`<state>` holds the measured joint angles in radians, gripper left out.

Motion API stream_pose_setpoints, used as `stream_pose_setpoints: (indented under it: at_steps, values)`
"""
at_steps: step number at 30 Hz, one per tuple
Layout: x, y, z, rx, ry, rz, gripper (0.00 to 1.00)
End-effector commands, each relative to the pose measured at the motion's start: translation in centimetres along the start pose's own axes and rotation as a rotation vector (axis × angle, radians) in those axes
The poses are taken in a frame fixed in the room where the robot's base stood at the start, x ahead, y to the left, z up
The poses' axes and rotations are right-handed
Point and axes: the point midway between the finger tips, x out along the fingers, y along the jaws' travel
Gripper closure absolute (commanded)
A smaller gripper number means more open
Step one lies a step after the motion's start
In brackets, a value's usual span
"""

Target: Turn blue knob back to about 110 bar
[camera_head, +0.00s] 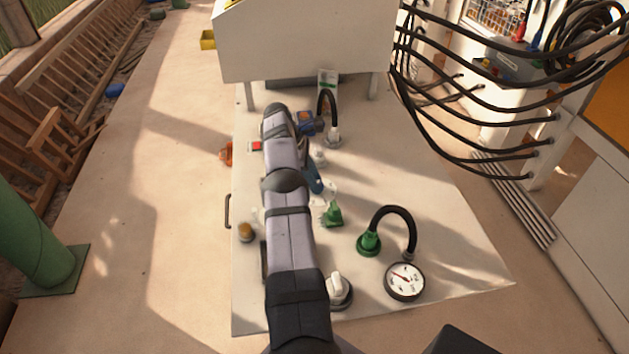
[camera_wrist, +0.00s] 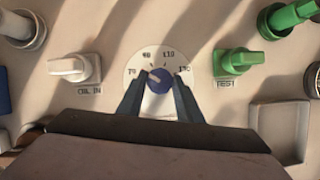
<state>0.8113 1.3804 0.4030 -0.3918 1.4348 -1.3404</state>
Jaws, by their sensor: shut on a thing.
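The blue knob (camera_wrist: 160,77) sits in the middle of a round white dial (camera_wrist: 134,82) marked 70, 90, 110 and 130 in the wrist view. Its pale mark seems to point up and left, between 70 and 90. My gripper (camera_wrist: 159,84) is shut on the knob, one dark finger on each side. In the head view my arm hides the knob. A round pressure gauge (camera_head: 404,281) lies at the front right of the panel; its needle points up and left, its numbers too small to read.
A black hose (camera_head: 392,209) arches from a green fitting (camera_head: 368,243) to the gauge. Black cables (camera_head: 470,100) hang at upper right.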

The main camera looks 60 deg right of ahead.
Motion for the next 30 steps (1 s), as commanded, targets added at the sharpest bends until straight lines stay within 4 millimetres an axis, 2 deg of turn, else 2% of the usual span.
stream_pose_setpoints:
  at_steps: [1, 2, 4, 17, 23, 30]
  values:
    - [-0.1, 0.1, 0.0, 0.0, 0.002, 0.002, 0.9]
    - [-0.1, 0.1, 0.0, 0.0, 0.002, 0.002, 0.65]
    - [-0.1, 0.0, 0.0, 0.0, 0.002, 0.002, 0.5]
    - [-0.5, 0.1, 0.2, -0.001, 0.001, 0.002, 0.5]
    - [-2.6, 0.1, 1.1, 0.0, 0.001, 0.004, 0.5]
    - [-7.0, 0.1, 2.9, 0.0, 0.001, 0.003, 0.5]
